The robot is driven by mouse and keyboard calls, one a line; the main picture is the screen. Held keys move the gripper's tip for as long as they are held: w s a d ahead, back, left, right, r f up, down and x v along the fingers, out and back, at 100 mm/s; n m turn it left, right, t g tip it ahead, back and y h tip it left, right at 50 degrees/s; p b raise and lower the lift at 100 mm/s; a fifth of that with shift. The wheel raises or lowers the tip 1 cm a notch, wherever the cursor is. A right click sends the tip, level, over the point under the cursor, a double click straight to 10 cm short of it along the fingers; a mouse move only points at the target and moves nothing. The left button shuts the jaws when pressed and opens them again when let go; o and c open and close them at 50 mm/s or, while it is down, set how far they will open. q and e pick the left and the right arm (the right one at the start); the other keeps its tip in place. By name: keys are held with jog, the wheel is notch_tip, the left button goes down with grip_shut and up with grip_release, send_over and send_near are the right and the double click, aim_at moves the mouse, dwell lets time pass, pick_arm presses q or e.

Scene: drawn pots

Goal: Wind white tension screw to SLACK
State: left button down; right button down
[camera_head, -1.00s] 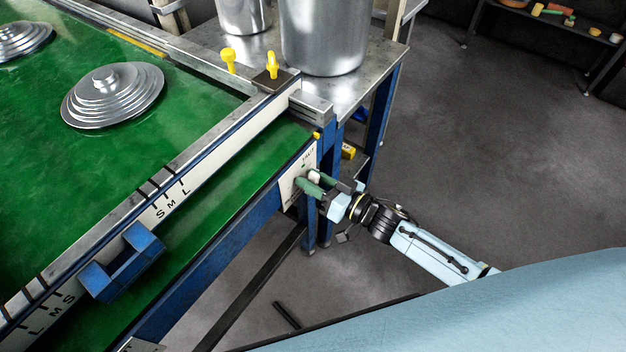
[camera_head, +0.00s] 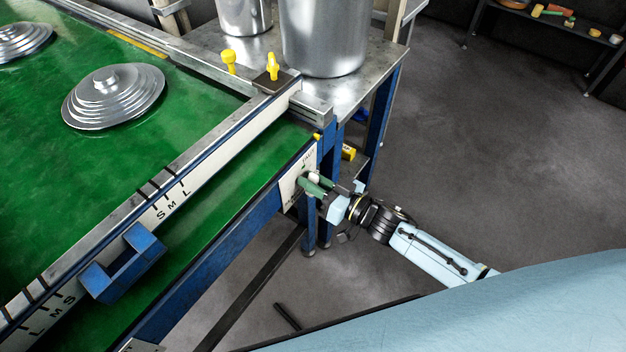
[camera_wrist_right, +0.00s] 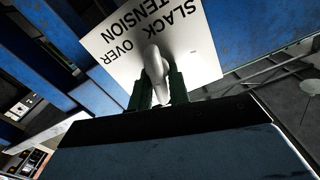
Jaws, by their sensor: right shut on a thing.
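The white tension screw (camera_wrist_right: 155,65) stands out from a white plate (camera_wrist_right: 105,45) lettered SLACK, OVER and TENSION. In the head view the screw (camera_head: 314,176) is a small pale knob at the belt table's near right corner, beside the plate (camera_head: 290,187). My right gripper (camera_head: 316,183) is shut on it from the right. In the right wrist view the green fingers (camera_wrist_right: 157,88) lie on both sides of the screw. Its pointer setting cannot be read. My left gripper is not in view.
The green belt (camera_head: 200,115) carries stepped metal lids (camera_head: 112,95). A white guide rail (camera_head: 215,160) with a blue block (camera_head: 122,262) and S, M, L marks crosses it. Metal pots (camera_head: 322,35) stand on a side table behind.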

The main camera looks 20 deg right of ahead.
jog(key=n, duration=0.5)
jog(key=shift+s+a, duration=0.2)
jog(key=shift+a, duration=0.05)
jog(key=n, duration=0.4)
jog(key=shift+s+a+f+n, duration=0.15)
jog(key=shift+n, duration=0.25)
jog(key=n, duration=0.2)
jog(key=shift+s+a+f+n+b, duration=0.1)
jog(key=shift+n+b, duration=0.2)
jog(key=shift+f+n+b, duration=0.1)
jog(key=shift+n+b, duration=0.2)
jog(key=shift+n, duration=0.9)
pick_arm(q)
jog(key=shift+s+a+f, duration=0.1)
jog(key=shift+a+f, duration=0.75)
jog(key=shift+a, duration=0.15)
pick_arm(e)
jog(key=shift+a+f+n, duration=0.1)
jog(key=shift+n, duration=1)
pick_arm(q)
jog(key=shift+b, duration=0.3)
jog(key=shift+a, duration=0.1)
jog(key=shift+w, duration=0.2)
pick_arm(e)
jog(key=c, duration=1.4)
grip_release()
jog(key=shift+c, duration=0.2)
